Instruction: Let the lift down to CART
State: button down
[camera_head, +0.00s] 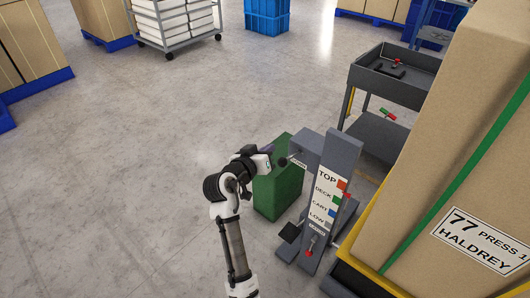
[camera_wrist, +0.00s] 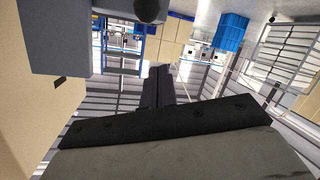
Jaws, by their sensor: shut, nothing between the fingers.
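The grey lift post (camera_head: 330,180) carries a plate reading TOP, DECK, CART and LOW, each with a coloured patch; the CART patch (camera_head: 332,212) is blue. A small red marker (camera_head: 347,200) shows at the post's right edge, about level with DECK. A dark ball knob (camera_head: 283,162) sticks out left of the post's head; a dark knob shows at the top of the wrist view (camera_wrist: 149,10). A red knob (camera_head: 309,253) sits low on the post. My gripper (camera_head: 267,149) is shut and empty, just left of the dark knob, apparently apart from it. Its fingers point ahead in the wrist view (camera_wrist: 157,86).
A large strapped carton (camera_head: 440,150) marked 77 PRESS 1 HALDREY stands right of the post, above a yellow edge (camera_head: 365,225). A green box (camera_head: 279,190) is behind my gripper. A dark cart (camera_head: 385,85) stands behind the post. Floor at left is clear.

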aim_at(292, 156)
jog(key=w+d+f+p, duration=0.1)
jog(key=f, duration=0.1)
jog(key=w+d+f+p, duration=0.1)
jog(key=w+d, duration=0.1)
jog(key=shift+w+f+p, duration=0.25)
jog(key=shift+f+p, duration=0.1)
jog(key=shift+s+d+f, duration=0.1)
jog(key=shift+s+f, duration=0.25)
jog(key=shift+f, duration=0.05)
jog(key=shift+f, duration=0.15)
